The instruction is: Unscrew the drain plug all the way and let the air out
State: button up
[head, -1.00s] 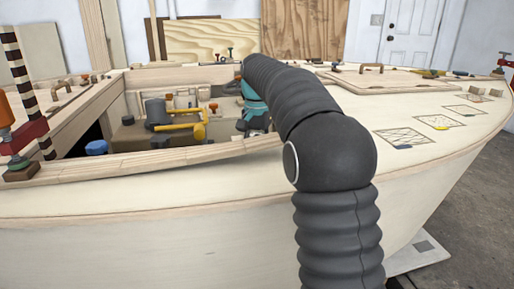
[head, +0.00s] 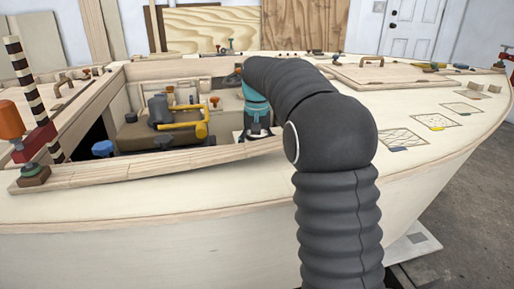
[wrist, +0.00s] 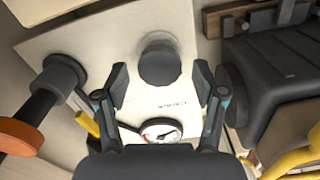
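A dark grey round knob, apparently the drain plug (wrist: 160,64), stands out from a pale panel (wrist: 104,42) in the wrist view. A round dial gauge (wrist: 162,130) with a white face sits below it, and small dark lettering on the panel is too small to read. My gripper (wrist: 160,78) is open, one finger on each side of the knob, with gaps visible on both sides. I cannot tell the depth between fingertips and knob. In the head view my teal wrist (head: 257,108) reaches down into the open hull; the fingertips and the plug cannot be made out there.
An orange-ended black handle (wrist: 30,115) stands close on the left in the wrist view. A dark grey box (wrist: 275,75) and yellow pipe (wrist: 293,160) lie on the right. In the head view, the wooden coaming (head: 150,165) runs in front of my wrist.

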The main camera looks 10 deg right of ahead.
jog(key=shift+r, duration=0.15)
notch_tip(320, 180, up, 12)
dwell(0.6)
jog(key=shift+s, duration=0.1)
